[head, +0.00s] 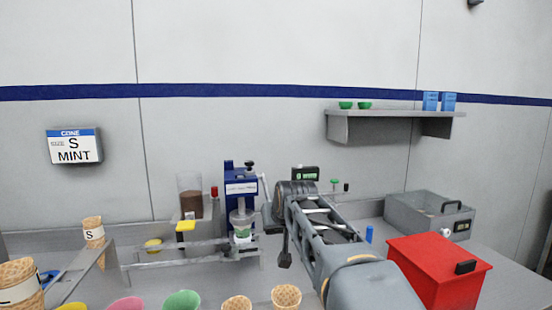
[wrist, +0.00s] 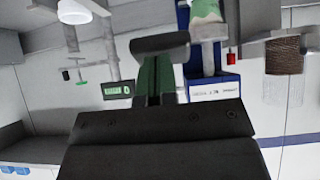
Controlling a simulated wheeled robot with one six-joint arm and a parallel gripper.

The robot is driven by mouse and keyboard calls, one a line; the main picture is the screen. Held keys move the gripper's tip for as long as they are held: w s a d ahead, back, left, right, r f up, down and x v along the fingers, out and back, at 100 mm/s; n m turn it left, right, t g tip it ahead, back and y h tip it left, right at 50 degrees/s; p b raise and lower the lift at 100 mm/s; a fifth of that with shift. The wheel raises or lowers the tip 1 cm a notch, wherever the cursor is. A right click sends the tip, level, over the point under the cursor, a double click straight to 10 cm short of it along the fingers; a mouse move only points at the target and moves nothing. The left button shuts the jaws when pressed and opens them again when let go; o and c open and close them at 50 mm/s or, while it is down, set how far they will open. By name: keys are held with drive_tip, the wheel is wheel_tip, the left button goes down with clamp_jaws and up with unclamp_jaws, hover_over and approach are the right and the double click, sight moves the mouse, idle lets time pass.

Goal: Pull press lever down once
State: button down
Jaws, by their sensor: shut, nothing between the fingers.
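The blue press (head: 231,183) stands on the counter, left of my arm, with a label on its front and a black knob on top. A grey bar (head: 265,190) slants down along its right side and looks like the lever. A cup with green content (head: 242,229) sits under the press's plunger. My gripper (head: 284,262) is shut and empty, hanging to the right of the press and pointing down. In the wrist view my gripper (wrist: 160,48) covers the middle, with the press (wrist: 213,88) behind it, upside down.
A small digital display (head: 306,173) is behind my arm. A red box (head: 440,272) and grey bin (head: 428,212) are at right. A clear container of brown material (head: 190,203) stands left of the press. A shelf (head: 393,114) hangs above.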

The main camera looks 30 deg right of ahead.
drive_tip(key=shift+f, duration=0.45)
drive_tip(key=r+p+v, duration=0.1)
drive_tip(key=p+v, duration=0.2)
drive_tip(key=v, duration=1.1)
drive_tip(key=shift+w, duration=0.35)
drive_tip(key=shift+d, duration=0.15)
drive_tip(key=s+a+f+n+g+y+p, duration=0.1)
drive_tip(key=s+a+f+g+p, duration=0.2)
drive_tip(key=s+a+f+p, duration=0.1)
drive_tip(key=s+a+f+n+g+y+p, duration=0.1)
drive_tip(key=s+a+f+g+p, duration=0.1)
drive_tip(key=s+a+f+p, duration=0.3)
wheel_tip(320, 180, down, 5)
drive_tip(key=a+p, duration=0.1)
drive_tip(key=p, duration=0.2)
drive_tip(key=shift+s+n+g+p, duration=0.2)
drive_tip(key=shift+n+g+p, duration=0.1)
drive_tip(key=shift+n+g, duration=0.1)
